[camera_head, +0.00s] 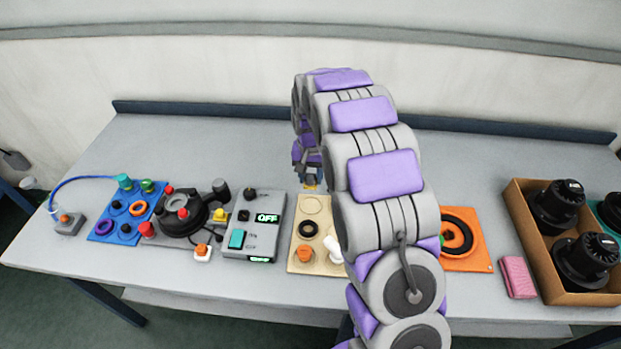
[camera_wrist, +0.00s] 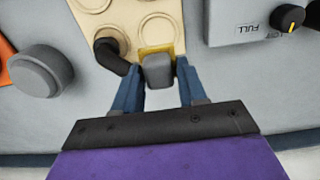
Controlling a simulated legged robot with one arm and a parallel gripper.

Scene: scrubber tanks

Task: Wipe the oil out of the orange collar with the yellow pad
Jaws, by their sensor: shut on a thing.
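My gripper (camera_wrist: 158,90) is shut on the grey block-shaped handle (camera_wrist: 158,70) of the yellow pad (camera_wrist: 156,49). The pad's yellow edge shows at the beige board (camera_wrist: 140,12); I cannot tell whether it touches the board. In the head view the gripper (camera_head: 311,181) and a bit of yellow are at the board's far edge. An orange plate (camera_head: 484,262) with a dark ring (camera_head: 466,233) around an orange centre lies right of my arm, partly hidden by it; this may be the orange collar. I cannot make out oil.
The beige board carries a black ring (camera_head: 308,229), an orange piece (camera_head: 305,254) and a white piece (camera_head: 331,245). A grey control box (camera_head: 262,222) stands left of it. A pink cloth (camera_head: 517,277) and a cardboard box (camera_head: 532,259) of black parts are at right. The back of the table is clear.

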